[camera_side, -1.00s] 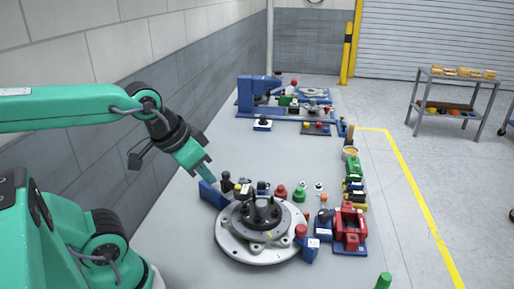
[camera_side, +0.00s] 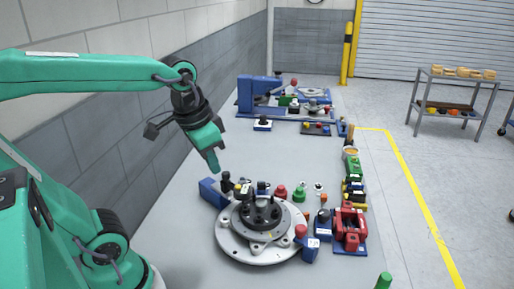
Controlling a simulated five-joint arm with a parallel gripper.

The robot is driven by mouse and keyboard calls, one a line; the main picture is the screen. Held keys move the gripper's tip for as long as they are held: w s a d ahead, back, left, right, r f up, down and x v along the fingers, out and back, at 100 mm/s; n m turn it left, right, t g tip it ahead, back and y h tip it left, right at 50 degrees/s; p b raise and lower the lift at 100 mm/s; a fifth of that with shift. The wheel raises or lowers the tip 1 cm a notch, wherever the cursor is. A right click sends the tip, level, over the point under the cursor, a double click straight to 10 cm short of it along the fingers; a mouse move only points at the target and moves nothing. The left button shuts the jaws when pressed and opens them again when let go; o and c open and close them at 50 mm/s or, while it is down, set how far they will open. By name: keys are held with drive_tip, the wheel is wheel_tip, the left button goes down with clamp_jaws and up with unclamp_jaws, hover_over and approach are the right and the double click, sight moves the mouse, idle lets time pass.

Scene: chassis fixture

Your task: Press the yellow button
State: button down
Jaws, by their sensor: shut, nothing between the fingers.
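My gripper (camera_side: 213,166) has green fingers that point down and are closed, with nothing held. It hangs above the table, left of and above the round grey fixture (camera_side: 231,246) and near the blue block at its left edge. A small dark panel (camera_side: 309,131) farther back carries a few coloured buttons. A tiny yellow spot on it looks like the yellow button (camera_side: 318,125), but it is too small to be sure. My gripper is well to the left of that panel and apart from it.
Red and green knobs (camera_side: 299,193) stand behind the round fixture. A red vise-like part (camera_side: 350,226) is at its right. A blue fixture (camera_side: 244,95) stands at the back. A row of small parts lines the table's right edge. The table's left strip is bare.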

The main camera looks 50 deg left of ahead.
drive_tip(key=w+a+m+g, duration=0.1)
drive_tip(key=w+a+g, duration=0.1)
drive_tip(key=w+g, duration=0.1)
drive_tip(key=m+g+h, duration=0.2)
drive_tip(key=m+g, duration=0.1)
drive_tip(key=g, duration=0.4)
hover_over(240, 185)
drive_tip(key=shift+f, duration=1.4)
drive_tip(key=shift+f, duration=0.15)
drive_tip(key=shift+f, duration=4.25)
drive_tip(key=shift+f, duration=0.2)
drive_tip(key=shift+d+f, duration=0.1)
drive_tip(key=shift+f, duration=0.1)
